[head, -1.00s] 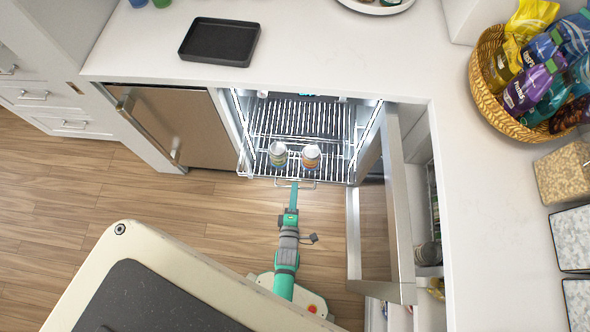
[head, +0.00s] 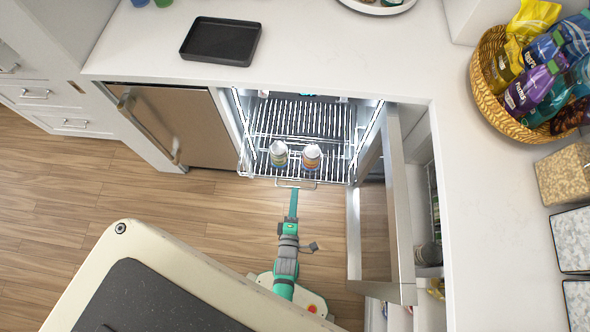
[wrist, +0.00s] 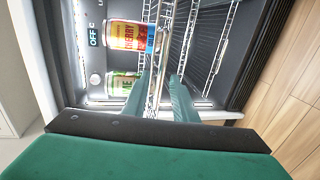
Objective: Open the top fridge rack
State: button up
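The fridge stands open under the counter. Its wire rack (head: 250,170) reaches to the front of the opening and carries two cans side by side, a green-labelled one (head: 278,155) and an orange-labelled one (head: 311,158). A small wire handle (head: 296,184) sticks out at the rack's front edge. My gripper (head: 293,192) is just in front of this handle. In the wrist view my gripper (wrist: 160,98) has its two green fingers apart, with rack wire (wrist: 157,75) seen between them. I cannot tell whether they touch it. Both cans show there, red-yellow (wrist: 130,37) and green (wrist: 122,84).
The open fridge door (head: 398,210) stands to the right of my arm. A closed brown cabinet front (head: 170,120) is to the left. A black tray (head: 221,41) and a snack basket (head: 490,100) are on the counter. The floor to the left is clear.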

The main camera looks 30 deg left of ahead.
jog(key=v, duration=0.8)
dwell(0.4)
jog(key=s+d+r+m+h, duration=0.2)
jog(key=s+d+r+m, duration=0.1)
jog(key=r+m, duration=0.4)
jog(key=s+d+r+m+h, duration=0.1)
jog(key=s+d+r+m, duration=0.1)
jog(key=d+r+m, duration=0.2)
jog(key=s+d+r+m+h, duration=0.2)
jog(key=s+d+r+m, duration=0.1)
jog(key=r+m, duration=0.8)
notch_tip(320, 180, up, 6)
jog(key=shift+s+d+f+t+h, duration=0.1)
jog(key=shift+s+d+t+h, duration=0.25)
jog(key=shift+d, duration=0.5)
